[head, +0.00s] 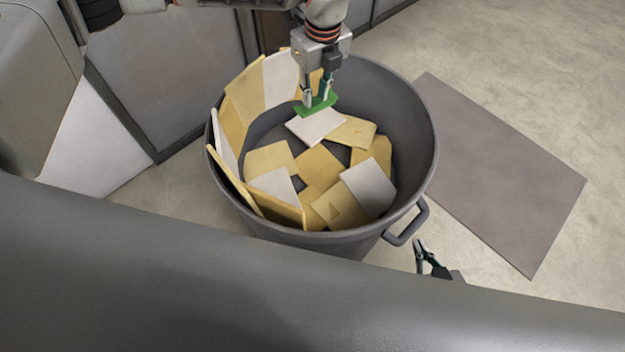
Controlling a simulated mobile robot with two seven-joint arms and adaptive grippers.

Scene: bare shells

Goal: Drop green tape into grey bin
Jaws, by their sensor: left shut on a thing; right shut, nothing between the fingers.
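The grey bin (405,105) is a large round tub with a side handle, standing on the floor in the middle of the head view. My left gripper (317,102) points down inside the far part of the bin's opening. It is shut on the green tape (316,107), a small flat green piece at its fingertips. The tape appears above the pieces in the bin; whether it touches them I cannot tell. My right gripper (420,245) is shut and empty, low outside the bin, just right of the handle.
Several flat white and yellow pieces (320,168) lie in the bin, and some lean on its left wall. A grey-brown mat (510,175) lies on the floor at the right. Grey panels (180,70) stand behind the bin at the left. Bare floor shows at the upper right.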

